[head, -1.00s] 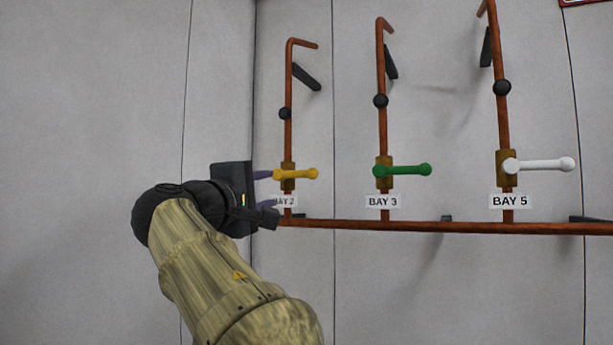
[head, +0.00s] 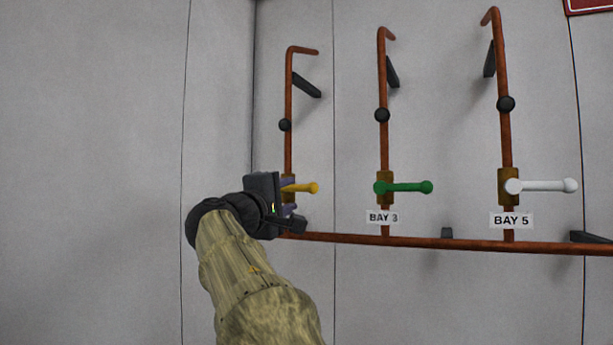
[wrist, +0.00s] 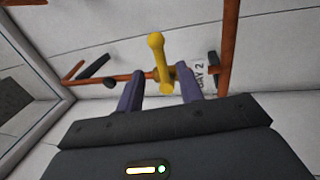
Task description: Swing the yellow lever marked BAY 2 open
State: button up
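The yellow lever (head: 304,187) points right, square across its upright copper pipe, in the head view. In the wrist view the yellow lever (wrist: 158,58) stands between and beyond the two fingertips. The BAY 2 label (wrist: 200,75) is partly hidden behind a finger there, and my gripper covers it in the head view. My gripper (head: 290,197) is just in front of the lever's valve. In the wrist view my gripper (wrist: 160,88) is open, with a finger on each side of the lever. I cannot tell whether either finger touches it.
A green lever (head: 405,187) over the BAY 3 label (head: 383,217) and a white lever (head: 543,186) over the BAY 5 label (head: 511,221) are to the right. A copper pipe (head: 420,242) runs along below. The wall at left is bare.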

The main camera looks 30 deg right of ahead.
aim_at(301, 189)
jog(key=p+x, duration=0.5)
jog(key=x, duration=0.3)
jog(key=shift+w+d+r, duration=0.2)
jog(key=shift+d, duration=0.05)
jog(key=shift+w+d+p, duration=0.25)
jog(key=shift+d+p, duration=0.05)
jog(key=shift+f, duration=0.1)
jog(key=shift+c, duration=0.3)
grip_shut()
